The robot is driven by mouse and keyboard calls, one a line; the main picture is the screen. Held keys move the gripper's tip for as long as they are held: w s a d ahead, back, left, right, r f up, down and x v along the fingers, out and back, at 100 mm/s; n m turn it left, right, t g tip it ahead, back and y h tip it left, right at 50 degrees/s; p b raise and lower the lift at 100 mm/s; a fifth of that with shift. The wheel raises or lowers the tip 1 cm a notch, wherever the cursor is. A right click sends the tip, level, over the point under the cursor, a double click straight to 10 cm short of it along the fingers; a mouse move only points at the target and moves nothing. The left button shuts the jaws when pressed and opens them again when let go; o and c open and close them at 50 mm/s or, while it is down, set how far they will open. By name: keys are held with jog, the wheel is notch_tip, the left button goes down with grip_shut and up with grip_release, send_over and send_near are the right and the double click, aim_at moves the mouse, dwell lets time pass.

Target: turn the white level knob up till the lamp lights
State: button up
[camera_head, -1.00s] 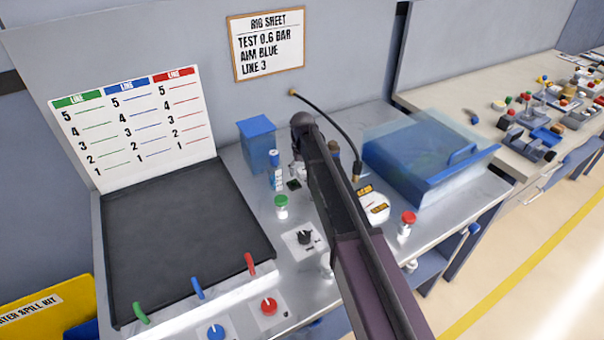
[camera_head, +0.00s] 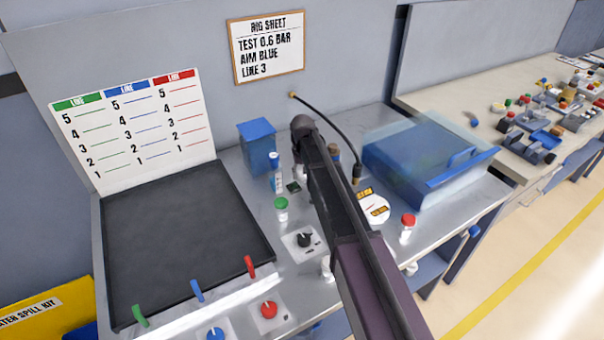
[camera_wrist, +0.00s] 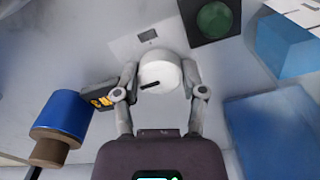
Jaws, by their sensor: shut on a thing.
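The white level knob (camera_wrist: 158,72) is in the upper middle of the wrist view, a round white cap with a black pointer line that points left. My gripper (camera_wrist: 160,79) has one finger on each side of the knob and is shut on it. A dark green domed lamp (camera_wrist: 214,19) on a black square plate is just up and right of the knob and looks unlit. In the head view the lamp's small dark plate (camera_head: 293,187) shows left of my arm, which hides most of the knob and gripper.
In the wrist view, a blue cylinder (camera_wrist: 62,113) is left of my gripper and a blue box (camera_wrist: 275,130) is at the right. In the head view, a green-capped jar (camera_head: 281,208), black knob (camera_head: 304,238) and red-capped jar (camera_head: 407,226) stand nearby.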

jog(key=shift+m, duration=1.1)
jog(key=o, duration=1.2)
jog(key=shift+c, duration=0.2)
jog(key=shift+n, duration=0.4)
jog(key=shift+n, duration=1.2)
notch_tip(320, 180, up, 14)
jog(key=p, duration=1.4)
jog(key=s+d+f+m+b, duration=0.2)
jog(key=s+d+m, duration=0.1)
jog(key=s+d, duration=1.7)
jog(key=shift+s, duration=0.35)
